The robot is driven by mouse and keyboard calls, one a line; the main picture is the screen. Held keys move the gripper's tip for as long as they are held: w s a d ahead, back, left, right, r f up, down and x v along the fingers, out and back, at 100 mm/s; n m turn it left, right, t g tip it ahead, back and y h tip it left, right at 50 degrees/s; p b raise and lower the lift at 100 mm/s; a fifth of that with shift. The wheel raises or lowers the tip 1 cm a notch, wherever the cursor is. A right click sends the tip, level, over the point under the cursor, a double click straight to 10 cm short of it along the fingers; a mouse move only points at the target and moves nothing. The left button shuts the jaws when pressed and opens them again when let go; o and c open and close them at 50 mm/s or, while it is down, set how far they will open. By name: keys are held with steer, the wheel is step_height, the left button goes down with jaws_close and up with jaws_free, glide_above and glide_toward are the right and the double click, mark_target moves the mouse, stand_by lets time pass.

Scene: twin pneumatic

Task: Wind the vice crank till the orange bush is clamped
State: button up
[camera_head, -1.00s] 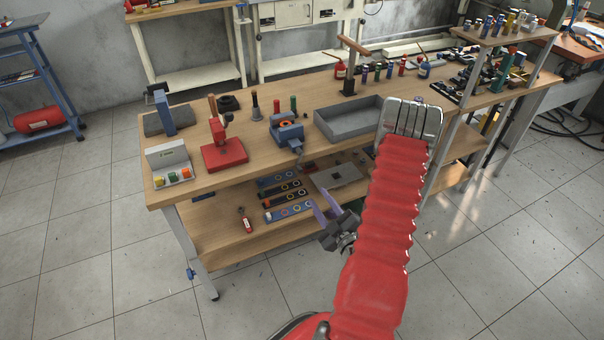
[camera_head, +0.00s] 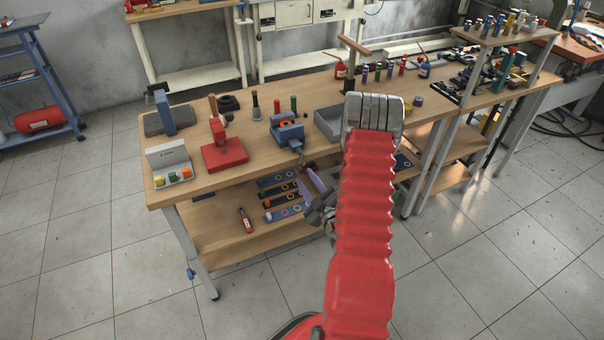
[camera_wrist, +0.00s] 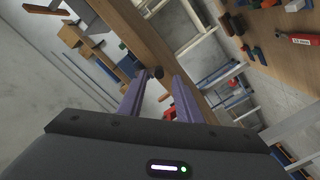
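The blue vice (camera_head: 288,133) stands near the front edge of the bench. The orange bush (camera_head: 284,123) shows as a small orange ring in its top. The crank (camera_head: 298,150) sticks out of the vice's front, over the bench edge; its lower end is small and dark. My gripper (camera_head: 308,172) has purple fingers and is just below and in front of the crank. In the wrist view the fingers (camera_wrist: 161,78) are apart. A small dark knob (camera_wrist: 156,71), seemingly the crank's handle, shows at their tips. I cannot tell whether they touch it.
A red press (camera_head: 222,155) and a grey button box (camera_head: 170,165) stand left of the vice. A grey tray (camera_head: 327,122) stands right of it, partly behind my arm. The lower shelf (camera_head: 215,235) holds several dark and blue strips near my gripper.

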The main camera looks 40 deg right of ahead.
mark_target(301, 172)
steer(key=shift+x, duration=2.15)
jaws_close()
